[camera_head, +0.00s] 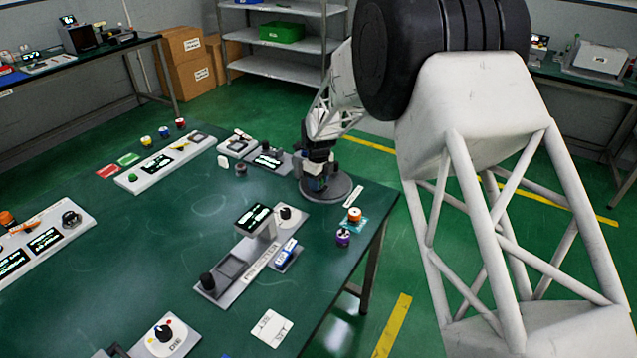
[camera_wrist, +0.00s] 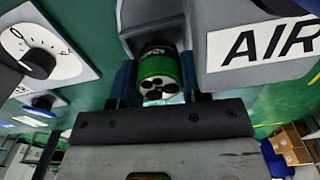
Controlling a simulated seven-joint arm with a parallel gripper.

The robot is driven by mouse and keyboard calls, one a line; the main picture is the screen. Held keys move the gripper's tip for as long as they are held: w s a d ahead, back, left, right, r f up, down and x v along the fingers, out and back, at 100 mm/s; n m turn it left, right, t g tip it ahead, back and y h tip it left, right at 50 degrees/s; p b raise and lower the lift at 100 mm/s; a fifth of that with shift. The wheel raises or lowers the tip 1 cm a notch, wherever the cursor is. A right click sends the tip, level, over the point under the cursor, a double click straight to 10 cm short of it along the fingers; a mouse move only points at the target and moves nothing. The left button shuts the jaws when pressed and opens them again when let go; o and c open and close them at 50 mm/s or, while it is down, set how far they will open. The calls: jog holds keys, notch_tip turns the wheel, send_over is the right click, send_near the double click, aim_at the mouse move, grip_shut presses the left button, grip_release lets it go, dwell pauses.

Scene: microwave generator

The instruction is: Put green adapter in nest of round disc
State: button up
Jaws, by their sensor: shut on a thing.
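My gripper (camera_head: 316,182) points down over a dark grey round disc (camera_head: 344,192) near the far right edge of the green table. In the wrist view my gripper (camera_wrist: 158,88) is shut on the green adapter (camera_wrist: 157,68), a short cylinder with a green band, dark upper part and several dark holes in its pale end face. In the head view my gripper and arm hide the adapter. The disc's nest is also hidden, so I cannot tell whether the adapter touches it.
A grey block with an "AIR" label (camera_wrist: 265,45) is close right of the adapter in the wrist view. A dial panel (camera_wrist: 40,50) is at left. In the head view, small devices (camera_head: 266,160) stand left of the disc, a grey fixture (camera_head: 232,270) nearer, and an orange-topped part (camera_head: 354,215) at the right edge.

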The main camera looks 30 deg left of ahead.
jog(key=shift+f, duration=0.3)
jog(key=shift+f, duration=0.1)
jog(key=o, duration=1.1)
notch_tip(320, 180, up, 12)
jog(key=shift+r, duration=0.1)
dwell(0.7)
dwell(0.3)
